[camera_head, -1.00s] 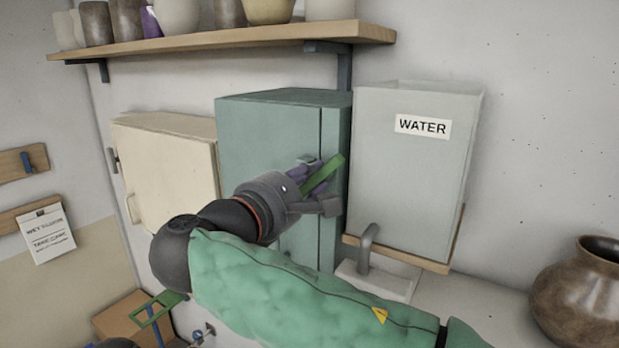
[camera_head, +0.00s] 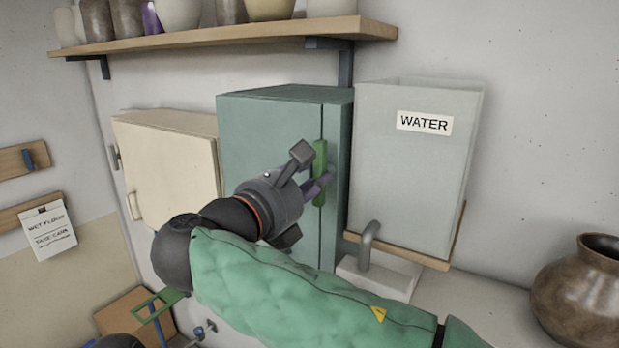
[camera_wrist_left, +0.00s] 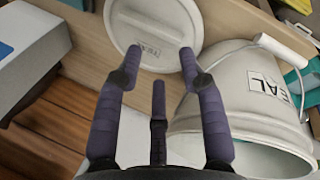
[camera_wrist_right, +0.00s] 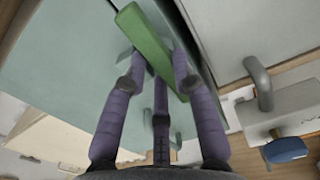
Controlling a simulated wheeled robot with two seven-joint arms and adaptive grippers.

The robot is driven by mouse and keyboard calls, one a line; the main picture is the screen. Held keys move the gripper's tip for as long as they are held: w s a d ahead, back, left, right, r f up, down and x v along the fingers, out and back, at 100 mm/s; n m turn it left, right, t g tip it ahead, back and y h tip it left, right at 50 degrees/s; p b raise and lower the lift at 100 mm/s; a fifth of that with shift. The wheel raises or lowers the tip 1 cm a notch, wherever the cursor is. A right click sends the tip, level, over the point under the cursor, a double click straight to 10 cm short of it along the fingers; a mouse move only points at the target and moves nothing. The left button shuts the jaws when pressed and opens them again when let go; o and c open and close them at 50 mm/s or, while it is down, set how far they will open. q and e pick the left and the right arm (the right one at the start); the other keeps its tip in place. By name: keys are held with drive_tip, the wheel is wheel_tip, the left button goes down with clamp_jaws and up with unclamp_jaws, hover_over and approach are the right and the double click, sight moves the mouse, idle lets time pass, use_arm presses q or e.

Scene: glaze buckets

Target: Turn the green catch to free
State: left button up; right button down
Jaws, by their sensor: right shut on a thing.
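The green catch (camera_head: 320,160) is a bar on the teal cabinet (camera_head: 265,150), standing about upright along the door seam near the cabinet's right edge. My right gripper (camera_head: 316,184) is shut on the catch. In the right wrist view the catch (camera_wrist_right: 147,38) runs slantwise between the purple fingers (camera_wrist_right: 158,72), which hide part of its lower length. In the left wrist view my left gripper (camera_wrist_left: 160,55) has its fingers apart with nothing between them, over a white lid (camera_wrist_left: 150,25) and beside a white bucket (camera_wrist_left: 240,100).
A grey tank labelled WATER (camera_head: 415,185) stands close right of the cabinet, with a tap (camera_head: 367,245) below. A cream cabinet (camera_head: 165,170) is to the left. A shelf (camera_head: 220,39) with pots runs above. A brown pot (camera_head: 575,290) stands far right.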

idle(0.4)
drive_tip(key=c, duration=1)
unclamp_jaws()
drive_tip(key=v, duration=1.2)
drive_tip(key=shift+w, duration=0.1)
